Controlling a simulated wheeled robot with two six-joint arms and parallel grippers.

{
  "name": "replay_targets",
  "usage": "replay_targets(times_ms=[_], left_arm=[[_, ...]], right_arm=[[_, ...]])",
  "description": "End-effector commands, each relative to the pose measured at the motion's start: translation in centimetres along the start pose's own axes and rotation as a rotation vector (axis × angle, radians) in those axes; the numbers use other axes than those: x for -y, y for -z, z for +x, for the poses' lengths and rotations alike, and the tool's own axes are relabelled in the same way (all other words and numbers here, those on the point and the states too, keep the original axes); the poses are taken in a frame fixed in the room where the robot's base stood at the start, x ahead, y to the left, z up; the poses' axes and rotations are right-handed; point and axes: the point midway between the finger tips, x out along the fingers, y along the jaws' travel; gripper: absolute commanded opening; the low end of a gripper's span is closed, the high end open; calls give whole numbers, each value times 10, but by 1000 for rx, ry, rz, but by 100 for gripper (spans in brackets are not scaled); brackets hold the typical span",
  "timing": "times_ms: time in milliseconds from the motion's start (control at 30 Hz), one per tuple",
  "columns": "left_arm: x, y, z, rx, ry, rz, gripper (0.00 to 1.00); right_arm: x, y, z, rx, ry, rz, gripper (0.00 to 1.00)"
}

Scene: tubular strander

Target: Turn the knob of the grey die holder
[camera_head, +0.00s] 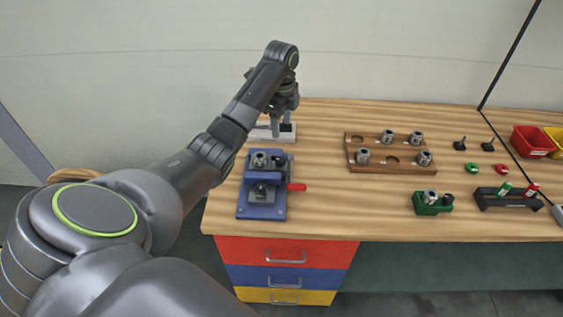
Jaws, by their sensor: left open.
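The grey die holder (263,134) stands on the bench at the back left, behind the blue fixture. My left gripper (280,117) points down over it and is open. The gripper hides much of the holder, including its knob. I cannot tell whether the fingers touch the knob or stand just above it. My right gripper is out of view.
A blue fixture (263,205) with a red handle (297,187) stands in front. A wooden die tray (360,142) is right of centre. A green holder (427,208), dark marker rack (497,202) and red bin (532,141) lie further right. Bench front middle is clear.

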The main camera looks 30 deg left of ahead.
Motion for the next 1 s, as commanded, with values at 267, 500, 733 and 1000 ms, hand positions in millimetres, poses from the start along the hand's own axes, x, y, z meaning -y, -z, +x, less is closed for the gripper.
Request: replay_targets(times_ms=[267, 500, 733, 1000], left_arm=[[0, 0, 37, 0, 1, -1, 52], [0, 0, 65, 0, 0, -1, 52], [-1, 0, 92, 0, -4, -2, 52], [0, 0, 130, 0, -1, -1, 52]], right_arm=[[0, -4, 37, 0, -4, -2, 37], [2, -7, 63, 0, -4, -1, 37], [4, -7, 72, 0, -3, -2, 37], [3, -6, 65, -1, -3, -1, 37]])
